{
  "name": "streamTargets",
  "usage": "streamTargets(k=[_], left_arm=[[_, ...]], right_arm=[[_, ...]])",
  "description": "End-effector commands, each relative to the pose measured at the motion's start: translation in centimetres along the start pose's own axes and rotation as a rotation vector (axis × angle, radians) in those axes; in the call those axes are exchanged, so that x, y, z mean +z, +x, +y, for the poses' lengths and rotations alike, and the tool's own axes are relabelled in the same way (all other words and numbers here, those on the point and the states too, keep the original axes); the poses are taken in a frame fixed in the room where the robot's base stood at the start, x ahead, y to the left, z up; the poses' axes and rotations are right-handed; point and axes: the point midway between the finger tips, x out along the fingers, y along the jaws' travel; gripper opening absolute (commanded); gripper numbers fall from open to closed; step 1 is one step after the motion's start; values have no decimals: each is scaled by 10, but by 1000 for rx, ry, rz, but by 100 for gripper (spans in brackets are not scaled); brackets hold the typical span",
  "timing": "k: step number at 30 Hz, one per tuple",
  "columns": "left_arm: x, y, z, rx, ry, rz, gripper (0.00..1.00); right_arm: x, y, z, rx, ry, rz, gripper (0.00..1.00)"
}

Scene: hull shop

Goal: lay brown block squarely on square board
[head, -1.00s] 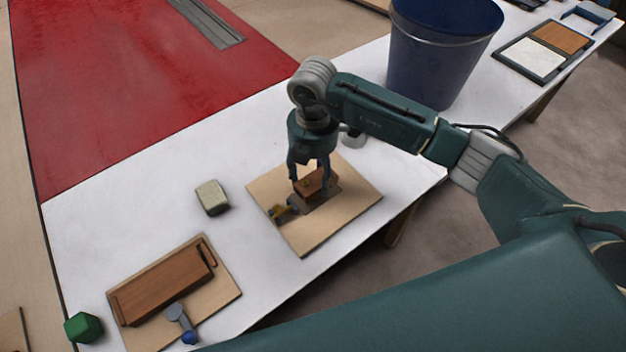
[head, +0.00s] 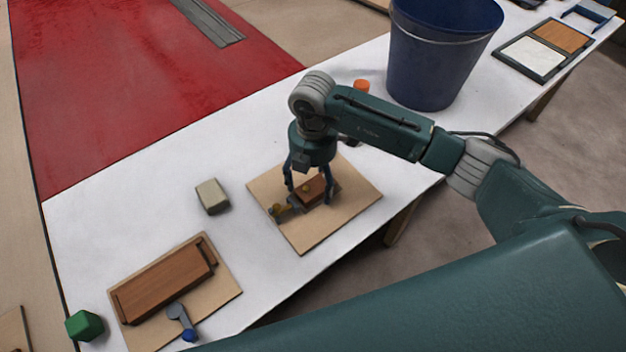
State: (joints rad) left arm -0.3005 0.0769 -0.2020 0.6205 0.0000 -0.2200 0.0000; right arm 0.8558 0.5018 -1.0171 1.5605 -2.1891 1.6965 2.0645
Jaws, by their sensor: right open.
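A small brown block (head: 313,190) sits on the tan square board (head: 346,214) on the white table. My right gripper (head: 309,193) comes down over the block from above. It is open, with one finger on each side of the block; I cannot tell whether either finger touches it. My left gripper is out of view.
A second tan board (head: 222,290) at lower left holds a long brown piece (head: 165,280) and a blue-knobbed clamp (head: 182,322). A grey-beige block (head: 212,197), a green block (head: 84,325), an orange item (head: 361,85) and a blue bucket (head: 438,60) stand around.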

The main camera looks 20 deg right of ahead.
Motion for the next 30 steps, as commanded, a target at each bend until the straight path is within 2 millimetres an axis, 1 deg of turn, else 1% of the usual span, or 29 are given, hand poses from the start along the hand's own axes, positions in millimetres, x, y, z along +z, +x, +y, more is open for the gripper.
streamTargets(k=[1, 2, 5, 12, 15, 18, 21, 24, 30], left_arm=[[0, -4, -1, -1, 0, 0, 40], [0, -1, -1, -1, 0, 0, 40], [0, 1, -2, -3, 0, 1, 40], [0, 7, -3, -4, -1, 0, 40], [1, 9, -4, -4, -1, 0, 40], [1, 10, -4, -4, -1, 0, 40], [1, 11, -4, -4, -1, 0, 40], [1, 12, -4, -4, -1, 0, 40], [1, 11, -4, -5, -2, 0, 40]], right_arm=[[0, -5, 0, 1, 0, 0, 74], [0, -6, 1, 2, 0, 0, 74], [0, -20, 2, 5, 1, 0, 74], [0, -72, 2, 6, -1, 0, 74], [0, -92, 1, 5, -1, 0, 74], [0, -107, 1, 3, 0, 0, 74], [0, -117, 1, 3, -1, 0, 74], [0, -122, 0, 1, 0, 0, 74], [0, -123, 0, 0, 0, 0, 74]])
